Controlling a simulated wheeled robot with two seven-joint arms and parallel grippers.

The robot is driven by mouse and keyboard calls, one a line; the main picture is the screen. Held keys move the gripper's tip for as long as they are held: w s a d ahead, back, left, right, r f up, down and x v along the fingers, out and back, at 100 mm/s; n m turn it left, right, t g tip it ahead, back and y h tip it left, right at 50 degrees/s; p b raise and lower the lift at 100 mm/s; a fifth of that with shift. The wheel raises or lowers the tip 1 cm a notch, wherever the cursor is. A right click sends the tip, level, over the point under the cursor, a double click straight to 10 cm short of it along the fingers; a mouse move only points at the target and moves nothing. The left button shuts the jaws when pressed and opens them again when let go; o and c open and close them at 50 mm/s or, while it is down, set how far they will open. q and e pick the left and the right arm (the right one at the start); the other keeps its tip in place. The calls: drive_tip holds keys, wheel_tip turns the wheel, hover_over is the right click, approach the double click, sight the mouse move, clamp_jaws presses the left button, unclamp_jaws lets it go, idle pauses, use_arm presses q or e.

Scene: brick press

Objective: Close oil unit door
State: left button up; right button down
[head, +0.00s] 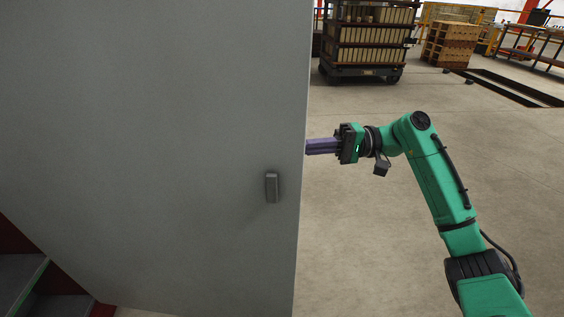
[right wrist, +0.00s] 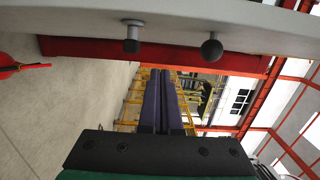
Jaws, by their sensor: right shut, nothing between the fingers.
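The oil unit door, a large flat grey panel (head: 150,130), fills the left half of the head view and stands upright. A small grey handle (head: 271,187) is on its face near the right edge. My right gripper (head: 320,146) is at the door's right edge with its purple fingers together and empty. Its fingertips meet the edge line in the head view and seem partly hidden behind the panel; contact cannot be told. The right wrist view shows the closed fingers (right wrist: 160,98) below a grey panel (right wrist: 270,28) with a red strip (right wrist: 150,52) and two knobs. My left gripper is out of view.
Dark grey and red structure (head: 25,275) shows below the door at lower left. A loaded cart (head: 365,45) stands at the back, with wooden crates (head: 450,43) and a floor pit (head: 510,88) to its right. The concrete floor around my right arm is clear.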

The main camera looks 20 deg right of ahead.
sight(279, 162)
drive_tip(key=a, duration=0.2)
drive_tip(key=s+a, duration=0.1)
drive_tip(key=a, duration=0.1)
drive_tip(key=s+a, duration=0.1)
drive_tip(key=a, duration=0.1)
drive_tip(key=shift+s+f, duration=0.1)
drive_tip(key=shift+s, duration=0.3)
